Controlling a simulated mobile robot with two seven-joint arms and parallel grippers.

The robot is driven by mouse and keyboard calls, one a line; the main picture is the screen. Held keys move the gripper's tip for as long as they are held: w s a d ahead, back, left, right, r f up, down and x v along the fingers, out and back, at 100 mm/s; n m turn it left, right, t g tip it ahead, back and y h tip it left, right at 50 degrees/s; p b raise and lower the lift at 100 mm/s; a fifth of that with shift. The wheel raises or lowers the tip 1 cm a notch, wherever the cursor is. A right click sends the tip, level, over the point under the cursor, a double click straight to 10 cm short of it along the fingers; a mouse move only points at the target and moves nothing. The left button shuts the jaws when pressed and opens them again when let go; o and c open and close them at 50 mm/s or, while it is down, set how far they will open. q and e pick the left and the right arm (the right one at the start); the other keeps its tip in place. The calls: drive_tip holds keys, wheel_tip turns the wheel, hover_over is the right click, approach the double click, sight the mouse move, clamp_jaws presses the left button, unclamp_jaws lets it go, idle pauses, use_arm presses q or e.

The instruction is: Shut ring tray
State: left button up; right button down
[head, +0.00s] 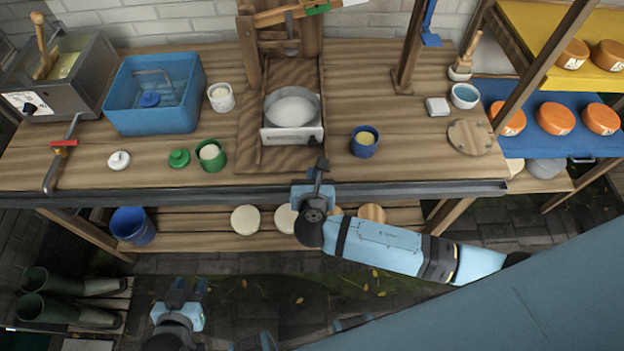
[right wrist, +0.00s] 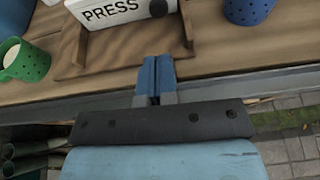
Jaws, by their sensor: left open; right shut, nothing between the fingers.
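The ring tray (head: 292,135) has a white front panel and a grey ring-shaped pan holding something white. It sits on the wooden press base, forward of the press frame. In the right wrist view its front panel (right wrist: 110,12) reads PRESS and carries a dark round knob (right wrist: 158,8). My right gripper (head: 319,168) is shut and empty, just in front of the tray at the bench's front edge. In the right wrist view, the right gripper (right wrist: 156,72) points at the panel with a gap between. My left gripper (head: 186,289) is open and empty, low in front of the bench.
A green cup (head: 211,156) stands left of the press base, and a blue cup (head: 364,142) stands right of it. The wooden press frame (head: 249,50) rises behind the tray. A blue tub (head: 125,105) is farther left. The bench's front edge (head: 240,192) runs below.

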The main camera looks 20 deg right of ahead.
sight(312, 145)
drive_tip(key=x, duration=0.6)
drive_tip(key=r+p+x, duration=0.1)
drive_tip(key=x, duration=0.1)
drive_tip(key=shift+w+f, duration=0.15)
drive_tip(key=shift+w, duration=0.4)
drive_tip(key=shift+d, duration=0.1)
drive_tip(key=shift+w, duration=0.1)
drive_tip(key=shift+w, duration=0.25)
drive_tip(key=w+d, duration=0.1)
drive_tip(key=w, duration=0.4)
drive_tip(key=w+d+b, duration=0.1)
drive_tip(key=w+d, duration=0.1)
drive_tip(key=w, duration=0.3)
drive_tip(key=w+d+b, duration=0.1)
drive_tip(key=w, duration=0.4)
drive_tip(key=shift+w+d, duration=0.25)
drive_tip(key=shift+d, duration=0.05)
drive_tip(key=shift+w+d+r, duration=0.15)
drive_tip(key=shift+w+r, duration=0.05)
drive_tip(key=shift+r, duration=0.05)
